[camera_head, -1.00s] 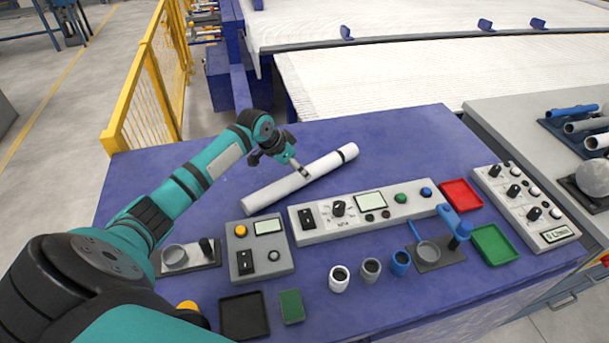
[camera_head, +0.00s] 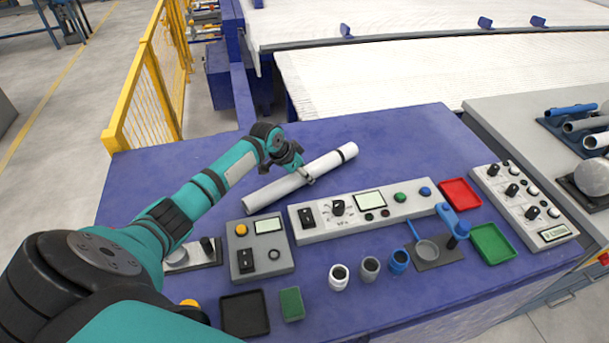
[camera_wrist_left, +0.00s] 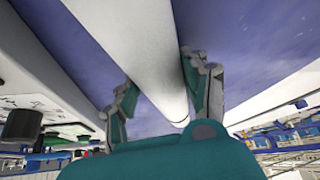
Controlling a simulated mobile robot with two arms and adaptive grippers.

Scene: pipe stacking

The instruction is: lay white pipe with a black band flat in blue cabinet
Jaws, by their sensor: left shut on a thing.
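The white pipe with a black band (camera_head: 272,190) lies slantwise over the blue cabinet top (camera_head: 415,135), behind the control panels. Its banded end points to the far right. My left gripper (camera_head: 305,175) is at the pipe's middle and shut on it. In the left wrist view, the pipe (camera_wrist_left: 130,45) runs between the two fingers of the left gripper (camera_wrist_left: 160,88). I cannot tell whether the pipe still touches the top. My right gripper is not in view.
A long control panel (camera_head: 365,208) stands just in front of the pipe, and a smaller box (camera_head: 259,248) at front left. Small cups, a red tray (camera_head: 461,194) and a green tray (camera_head: 493,244) are nearer the front right. The back of the top is clear.

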